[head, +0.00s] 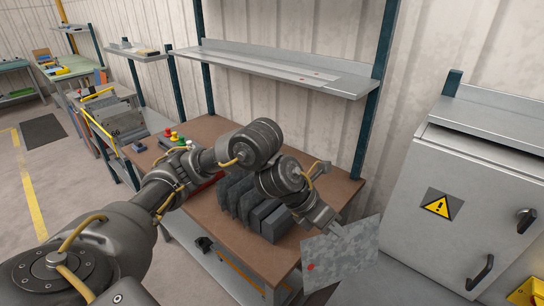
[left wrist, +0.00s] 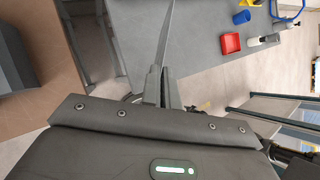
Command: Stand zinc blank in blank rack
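The zinc blank (head: 352,258) is a thin grey mottled sheet with a red dot near its lower left. It hangs off the front right corner of the brown bench. My left gripper (head: 334,226) is shut on its upper edge. In the left wrist view the fingers (left wrist: 162,88) close on the sheet, which shows nearly edge-on (left wrist: 166,42). A row of upright dark grey slabs (head: 272,222), seemingly the blank rack, stands on the bench left of the blank and apart from it. My left arm hides part of the row. My right gripper is not in view.
The brown bench (head: 208,127) has red, yellow and green items (head: 176,138) at its far left. A grey shelf (head: 282,69) spans above it. A grey cabinet (head: 455,200) with a warning sign stands at the right, near the blank.

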